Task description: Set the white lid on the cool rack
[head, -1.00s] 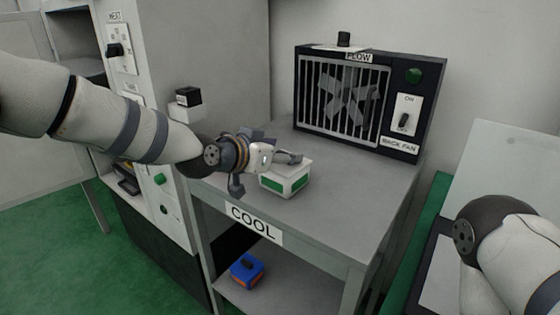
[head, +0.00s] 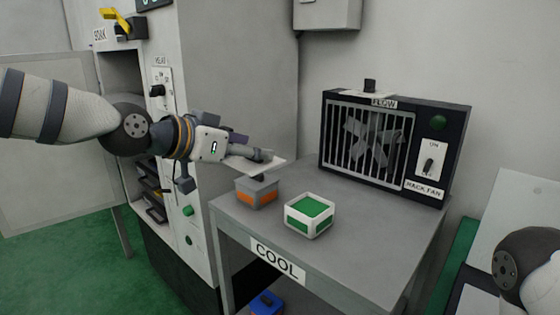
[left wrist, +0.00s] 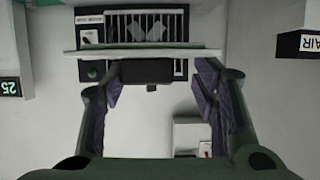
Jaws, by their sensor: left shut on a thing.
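My left gripper (head: 262,156) is shut on the white lid (head: 246,164) and holds it above the cool rack (head: 375,235), a grey table labelled COOL. In the left wrist view the lid (left wrist: 145,51) shows as a thin pale slab, with its dark knob (left wrist: 147,71) between the fingers. An open white box (head: 310,224) with green panels and a green inside stands on the rack, right of and below the lid. My right gripper is out of view.
A grey box with orange panels (head: 257,194) stands on the rack below the lid. A dark fan unit (head: 390,140) stands at the back. A blue box (head: 265,304) is on the lower shelf. The rack top's front right is bare. A tall grey cabinet (head: 235,90) stands left.

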